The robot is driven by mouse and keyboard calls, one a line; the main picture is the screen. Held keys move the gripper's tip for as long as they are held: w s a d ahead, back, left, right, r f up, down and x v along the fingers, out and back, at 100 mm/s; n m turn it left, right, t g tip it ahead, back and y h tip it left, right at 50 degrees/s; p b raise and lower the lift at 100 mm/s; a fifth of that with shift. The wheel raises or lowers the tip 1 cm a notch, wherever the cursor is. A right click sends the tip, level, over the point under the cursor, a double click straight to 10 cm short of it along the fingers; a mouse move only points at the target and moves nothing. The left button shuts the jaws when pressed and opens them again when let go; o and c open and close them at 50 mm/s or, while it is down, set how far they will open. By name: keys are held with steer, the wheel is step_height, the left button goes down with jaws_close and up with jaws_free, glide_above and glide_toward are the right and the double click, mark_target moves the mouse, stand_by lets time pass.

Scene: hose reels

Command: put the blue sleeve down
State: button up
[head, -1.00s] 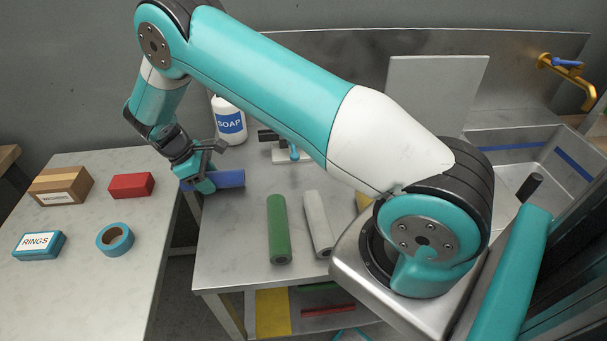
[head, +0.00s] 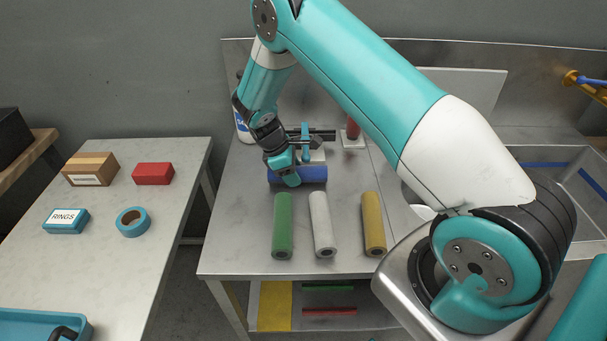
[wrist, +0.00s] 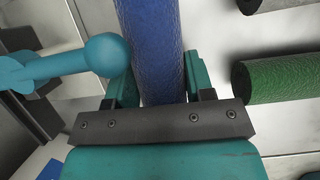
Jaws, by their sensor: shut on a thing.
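The blue sleeve (head: 312,174) is a short textured tube lying crosswise at the back of the steel table in the head view, behind the other sleeves. My gripper (head: 290,180) is at its left part and shut on it. In the wrist view the blue sleeve (wrist: 160,50) runs between the two teal fingers of my gripper (wrist: 160,85). I cannot tell whether the sleeve touches the table or is held just above it. My fingers hide part of it.
Green (head: 282,225), white (head: 322,224) and yellow (head: 374,224) sleeves lie in front on the steel table (head: 235,235). A teal-handled fixture (head: 305,140) stands close behind my gripper. A soap bottle (head: 242,128) is back left. The table's front left is clear.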

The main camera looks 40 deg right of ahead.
steer(key=shift+s+f+b, duration=0.1)
steer(key=shift+f+b, duration=0.3)
steer(key=shift+b, duration=0.05)
steer(key=shift+w+a, duration=0.2)
steer(key=shift+s+d+r, duration=0.1)
steer(key=shift+d, duration=0.2)
steer(key=shift+f, duration=0.2)
steer(key=o, duration=0.9)
steer(key=shift+a, duration=0.1)
steer(key=shift+o, duration=0.2)
steer(key=shift+r, duration=0.15)
